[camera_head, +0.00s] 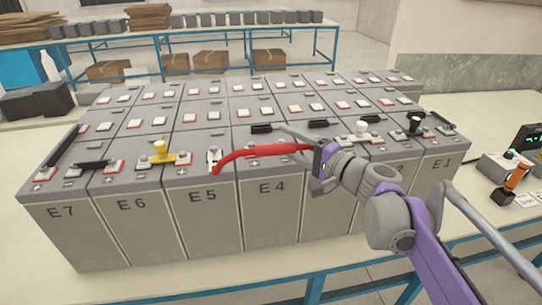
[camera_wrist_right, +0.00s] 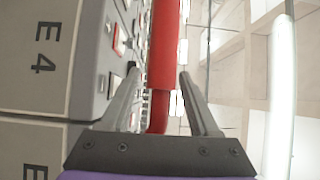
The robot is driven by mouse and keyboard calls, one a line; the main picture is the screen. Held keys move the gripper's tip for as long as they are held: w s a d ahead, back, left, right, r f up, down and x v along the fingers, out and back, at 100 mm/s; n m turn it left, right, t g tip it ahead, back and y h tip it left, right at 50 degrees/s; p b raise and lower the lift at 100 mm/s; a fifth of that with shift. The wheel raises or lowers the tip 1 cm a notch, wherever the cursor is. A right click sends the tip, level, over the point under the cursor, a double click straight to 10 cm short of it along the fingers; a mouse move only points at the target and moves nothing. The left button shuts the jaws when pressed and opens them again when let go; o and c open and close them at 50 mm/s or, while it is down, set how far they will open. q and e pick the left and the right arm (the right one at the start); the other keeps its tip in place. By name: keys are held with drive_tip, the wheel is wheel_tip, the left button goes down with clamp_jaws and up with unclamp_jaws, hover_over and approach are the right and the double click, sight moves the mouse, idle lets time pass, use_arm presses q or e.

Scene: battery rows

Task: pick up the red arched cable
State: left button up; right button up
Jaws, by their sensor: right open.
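The red arched cable (camera_head: 255,150) spans the front batteries from the E5 terminals toward E3 in the head view. Its left end bends down at E5; its right end is hidden behind my right gripper. My right gripper (camera_head: 303,152) is at the cable's right part. In the right wrist view the cable (camera_wrist_right: 163,50) runs between the two spread fingers of the gripper (camera_wrist_right: 158,76), with gaps on both sides, and its lower end bends near the palm. My left gripper is not in view.
Grey batteries stand in rows, the front ones labelled, such as E4 (camera_head: 272,215). A yellow connector (camera_head: 160,158) sits on E6, and black links (camera_head: 95,164) lie on others. A meter and an orange-handled tool (camera_head: 517,177) are at right. Boxes stand on a back table.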

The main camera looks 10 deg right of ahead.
drive_tip(key=shift+a, duration=0.1)
clamp_jaws()
idle(1.4)
